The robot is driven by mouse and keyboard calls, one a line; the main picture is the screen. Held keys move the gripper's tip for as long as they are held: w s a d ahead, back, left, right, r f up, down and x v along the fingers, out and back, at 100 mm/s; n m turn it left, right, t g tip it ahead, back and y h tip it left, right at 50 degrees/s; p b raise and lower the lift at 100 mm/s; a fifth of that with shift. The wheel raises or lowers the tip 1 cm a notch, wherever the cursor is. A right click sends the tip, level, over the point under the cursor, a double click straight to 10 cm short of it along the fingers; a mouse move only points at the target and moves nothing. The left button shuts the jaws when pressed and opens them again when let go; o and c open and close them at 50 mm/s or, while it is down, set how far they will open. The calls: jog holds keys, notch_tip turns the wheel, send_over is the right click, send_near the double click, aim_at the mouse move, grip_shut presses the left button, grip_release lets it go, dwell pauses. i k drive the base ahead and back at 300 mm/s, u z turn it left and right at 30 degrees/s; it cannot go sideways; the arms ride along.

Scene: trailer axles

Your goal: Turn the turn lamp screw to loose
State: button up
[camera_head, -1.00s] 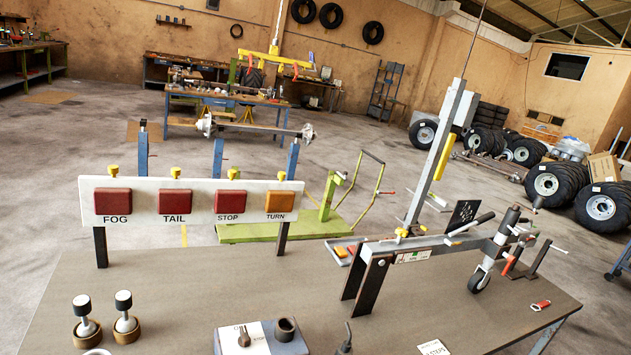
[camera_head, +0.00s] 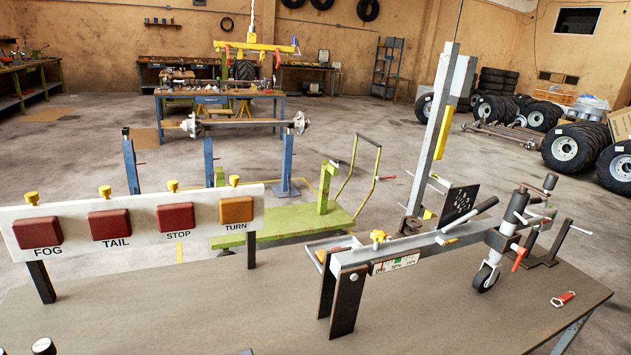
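A white lamp board (camera_head: 140,218) stands on two dark posts at the left of the bench. It bears the FOG, TAIL and STOP lamps in red and the orange TURN lamp (camera_head: 236,210) at its right end. A yellow screw (camera_head: 235,180) sticks up from the board's top edge above the TURN lamp. Similar yellow screws stand above the FOG (camera_head: 32,198), TAIL (camera_head: 105,191) and STOP (camera_head: 173,186) lamps. How tight the turn screw is cannot be told. My gripper is not in view.
The brown bench (camera_head: 440,305) holds a grey drawbar (camera_head: 430,243) with a jockey wheel (camera_head: 486,277) right of the board. A red-handled tool (camera_head: 563,298) lies at the right. The bench front is mostly clear.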

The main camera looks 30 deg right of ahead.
aim_at(234, 179)
jog(key=z, duration=1.1)
jog(key=i, duration=1)
jog(key=u, duration=0.05)
